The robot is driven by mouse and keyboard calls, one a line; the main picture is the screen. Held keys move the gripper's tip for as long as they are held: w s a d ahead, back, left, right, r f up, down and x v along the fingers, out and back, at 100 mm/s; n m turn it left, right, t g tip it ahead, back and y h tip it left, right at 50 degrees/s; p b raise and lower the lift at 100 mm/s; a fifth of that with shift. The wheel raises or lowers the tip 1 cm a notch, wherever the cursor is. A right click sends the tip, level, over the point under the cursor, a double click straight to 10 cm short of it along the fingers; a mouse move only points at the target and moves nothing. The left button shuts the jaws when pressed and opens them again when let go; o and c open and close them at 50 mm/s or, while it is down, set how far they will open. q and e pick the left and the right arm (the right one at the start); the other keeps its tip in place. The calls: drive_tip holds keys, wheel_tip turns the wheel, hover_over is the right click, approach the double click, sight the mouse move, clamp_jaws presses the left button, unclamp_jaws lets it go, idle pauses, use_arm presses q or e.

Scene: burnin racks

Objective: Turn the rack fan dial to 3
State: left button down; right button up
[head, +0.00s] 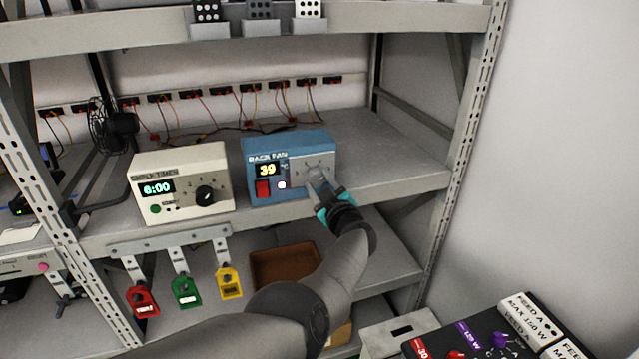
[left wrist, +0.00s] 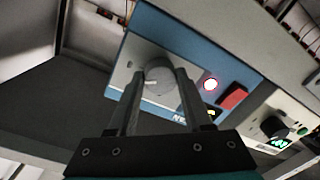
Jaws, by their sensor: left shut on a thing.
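The blue rack fan box (head: 262,148) stands on the middle shelf, its display reading 39, with a red switch (head: 262,188) and a small round light below the display. Its grey dial (head: 316,173) is on the right of the front panel. My left gripper (head: 318,182) is shut on the dial, with a finger on either side of it. In the left wrist view the dial (left wrist: 159,80) shows between the two fingers, with a pale pointer mark on its face. The scale numbers are too small or hidden to read. My right gripper is not in view.
A cream shelf timer (head: 181,183) with a black knob stands left of the fan box. Red, green and yellow tags (head: 229,282) hang below the shelf edge. A brown tray (head: 285,266) sits on the lower shelf. The shelf right of the fan box is clear.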

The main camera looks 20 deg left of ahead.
use_arm(q)
drive_tip(key=shift+m, duration=1.3)
drive_tip(key=shift+c, duration=1.6)
unclamp_jaws()
